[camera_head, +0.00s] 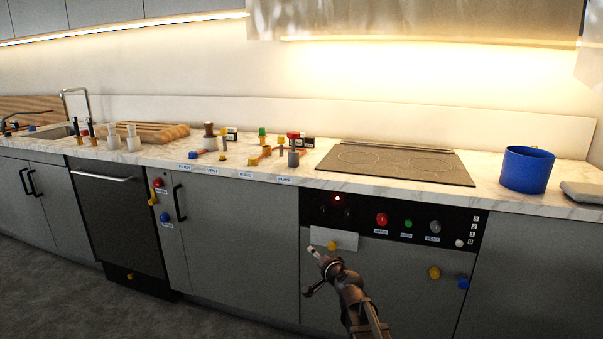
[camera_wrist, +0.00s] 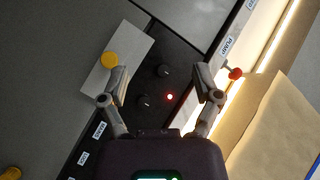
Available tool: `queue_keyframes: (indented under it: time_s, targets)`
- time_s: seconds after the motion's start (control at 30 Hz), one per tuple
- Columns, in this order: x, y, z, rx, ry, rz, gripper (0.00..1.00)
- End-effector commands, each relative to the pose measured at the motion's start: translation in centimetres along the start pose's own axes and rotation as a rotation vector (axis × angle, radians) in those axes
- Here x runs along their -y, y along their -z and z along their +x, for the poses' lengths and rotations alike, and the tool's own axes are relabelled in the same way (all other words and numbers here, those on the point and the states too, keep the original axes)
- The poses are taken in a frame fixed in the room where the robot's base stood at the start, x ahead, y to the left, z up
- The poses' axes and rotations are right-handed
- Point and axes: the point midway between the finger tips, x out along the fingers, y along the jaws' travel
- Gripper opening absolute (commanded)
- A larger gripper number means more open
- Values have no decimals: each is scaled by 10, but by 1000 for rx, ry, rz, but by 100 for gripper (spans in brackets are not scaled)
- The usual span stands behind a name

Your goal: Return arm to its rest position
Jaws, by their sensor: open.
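My gripper (camera_head: 312,250) is at the end of my arm, low in front of the counter in the head view, near the left part of the black control panel (camera_head: 366,219). In the wrist view my gripper (camera_wrist: 162,84) has its two fingers spread wide with nothing between the tips. Behind them are the panel's dark knobs (camera_wrist: 163,71) and a lit red light (camera_wrist: 169,97). A pale plate (camera_wrist: 98,76) with a yellow knob (camera_wrist: 109,60) is beside the left finger; I cannot tell whether they touch.
The counter holds a cooktop (camera_head: 394,163), a blue pot (camera_head: 527,169), and several small coloured valves and blocks (camera_head: 266,152). A sink (camera_head: 50,132) is at the far left. Grey cabinet fronts (camera_head: 236,231) stand below. The dark floor (camera_head: 60,270) is clear at lower left.

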Motion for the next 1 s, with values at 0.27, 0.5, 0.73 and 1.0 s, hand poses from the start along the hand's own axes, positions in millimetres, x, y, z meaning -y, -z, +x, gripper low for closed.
queue_keyframes:
  time_s: [0.27,0.5,0.73,1.0]
  targets:
    - [-43,-57,-46,331,-153,-220,82]
    - [-93,-92,-104,609,-351,-365,82]
    - [-137,-108,-168,840,-567,-444,82]
    - [-162,-111,-219,991,-740,-473,82]
